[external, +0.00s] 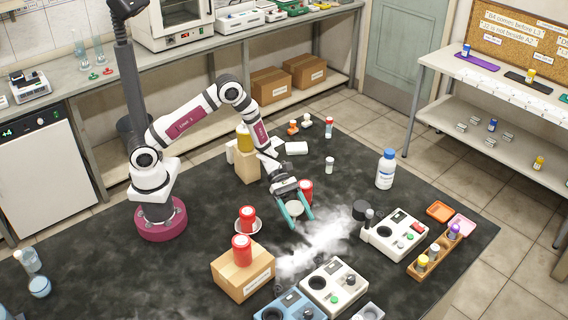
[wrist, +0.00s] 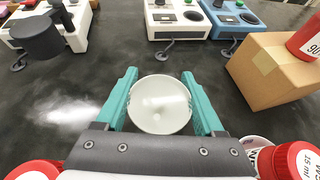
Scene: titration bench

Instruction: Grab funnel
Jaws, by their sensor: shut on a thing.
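The funnel (external: 295,208) is a white, round, bowl-like piece. In the wrist view the funnel (wrist: 160,104) shows as a pale open mouth, seen from above, with its lower part hidden. My gripper (external: 301,222) has two teal fingers and points down over the middle of the black bench. In the wrist view my gripper (wrist: 160,80) has one finger on each side of the funnel, shut on it. I cannot tell whether the funnel touches the bench.
A red-capped jar (external: 306,190) stands close behind my gripper. A cardboard box (external: 243,272) with a red jar (external: 241,249) on it is at front left. White devices (external: 396,236) and (external: 334,285) stand to the right and front. White vapour (external: 310,250) lies over clear bench.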

